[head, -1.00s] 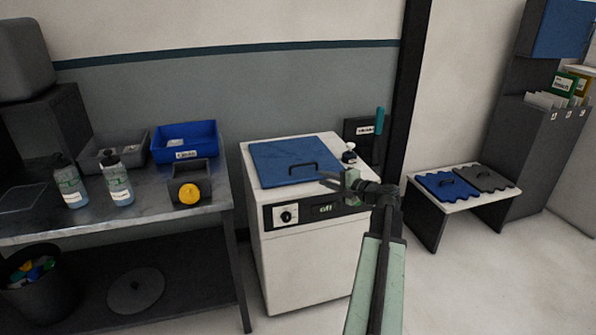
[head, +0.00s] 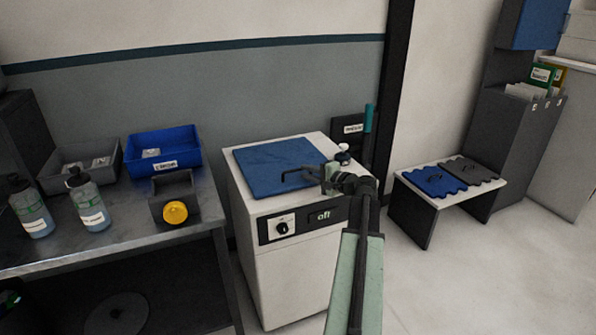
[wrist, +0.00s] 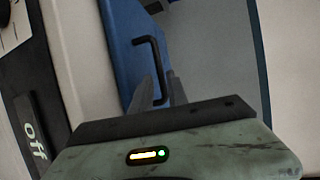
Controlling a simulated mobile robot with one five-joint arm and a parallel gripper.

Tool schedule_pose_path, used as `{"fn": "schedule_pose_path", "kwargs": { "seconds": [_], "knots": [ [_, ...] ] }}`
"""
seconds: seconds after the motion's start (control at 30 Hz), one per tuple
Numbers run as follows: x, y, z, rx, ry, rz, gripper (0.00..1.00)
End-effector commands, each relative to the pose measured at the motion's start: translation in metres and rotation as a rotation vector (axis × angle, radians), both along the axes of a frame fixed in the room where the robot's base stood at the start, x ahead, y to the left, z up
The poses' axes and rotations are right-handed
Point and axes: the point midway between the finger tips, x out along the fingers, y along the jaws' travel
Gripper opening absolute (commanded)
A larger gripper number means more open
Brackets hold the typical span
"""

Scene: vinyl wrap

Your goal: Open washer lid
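The white washer (head: 290,275) stands in the middle of the head view, with its blue lid (head: 268,165) lying shut on top. A black bar handle (head: 293,173) is at the lid's front right. It also shows in the wrist view (wrist: 152,50). My gripper (head: 322,178) is at the handle's right end. In the wrist view, the two fingers of my gripper (wrist: 163,85) stand apart with the bar's near end between them in the picture. I cannot tell whether they touch it. The dial (head: 282,228) and the "off" display (head: 320,216) are on the washer's front.
A small bottle-like item (head: 342,155) stands on the washer's back right corner, close to my gripper. A table (head: 120,240) with a blue bin (head: 163,153) and bottles is at left. A low bench (head: 427,205) is at right, with clear floor before it.

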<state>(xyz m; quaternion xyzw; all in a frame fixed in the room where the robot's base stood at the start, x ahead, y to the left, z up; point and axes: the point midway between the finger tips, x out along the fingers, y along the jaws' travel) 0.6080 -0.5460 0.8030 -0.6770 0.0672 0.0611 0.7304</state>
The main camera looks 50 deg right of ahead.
Motion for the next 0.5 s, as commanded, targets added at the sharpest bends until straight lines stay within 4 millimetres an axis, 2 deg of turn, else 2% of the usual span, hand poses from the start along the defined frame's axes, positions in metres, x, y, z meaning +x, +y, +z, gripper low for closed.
{"fn": "schedule_pose_path", "kwargs": {
  "seconds": [0.03,0.2,0.5],
  "knots": [
    [0.013,0.001,-0.004,0.000,0.001,0.005,0.20],
    [0.037,0.004,-0.007,0.000,0.000,0.008,0.20],
    [0.044,0.006,-0.007,0.001,0.000,0.009,0.20]
  ]
}}
